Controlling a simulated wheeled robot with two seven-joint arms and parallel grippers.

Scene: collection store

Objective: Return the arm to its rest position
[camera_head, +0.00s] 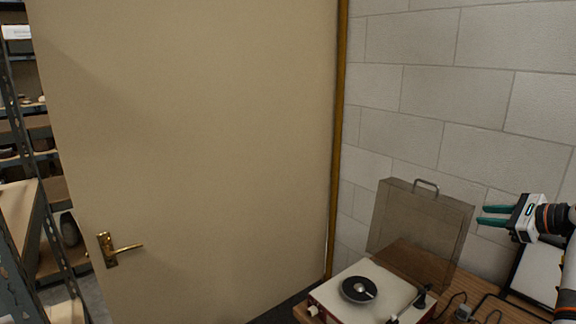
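My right gripper (482,215) is at the right side of the camera_head view, its arm coming in from the right edge. Its two green fingers point left and stand apart, with nothing between them. It is in front of the block wall, beside the upper right edge of a see-through lid with a handle (398,220); I cannot tell whether they touch. My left gripper and arm are not in view.
A red and white record player (333,292) with a black disc (358,289) stands on a wooden table (420,262). Cables lie to its right. A large beige door (200,150) with a brass handle (117,249) fills the left and middle. Shelves (22,230) stand far left.

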